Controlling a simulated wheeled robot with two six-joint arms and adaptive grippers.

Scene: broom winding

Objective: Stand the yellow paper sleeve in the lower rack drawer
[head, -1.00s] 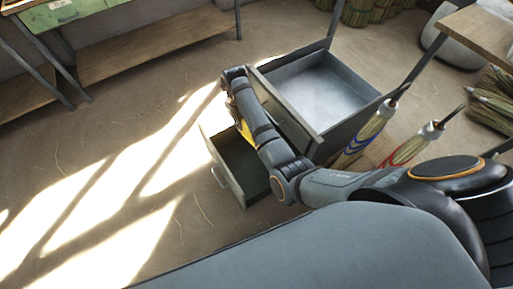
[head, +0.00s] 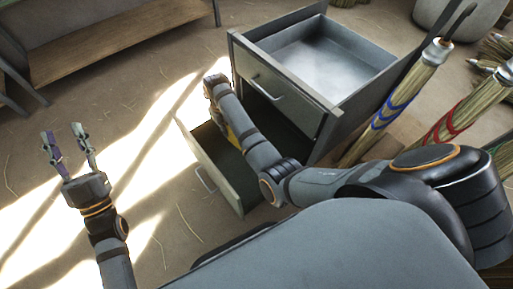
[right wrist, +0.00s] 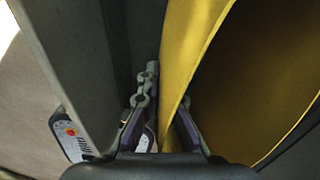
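The lower rack drawer (head: 208,165) is pulled open, with a pale front, a handle and a dark inside. A small part of the yellow paper sleeve (head: 231,134) shows at the drawer behind my right arm; the rest is hidden. In the right wrist view the sleeve (right wrist: 185,50) is large, with its wall between the fingers of my right gripper (right wrist: 163,105), which looks shut on it. A grey panel (right wrist: 75,65) stands close left of the fingers. Whether the sleeve touches the drawer floor is hidden. My left gripper (head: 68,150) is open and empty, left of the drawer.
The upper drawer (head: 330,62) is also open, overhanging the lower one's back part. Brooms with blue (head: 400,95) and red (head: 450,122) bindings lean right of the rack. A wooden shelf (head: 120,45) stands at the back left. The floor on the left is clear.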

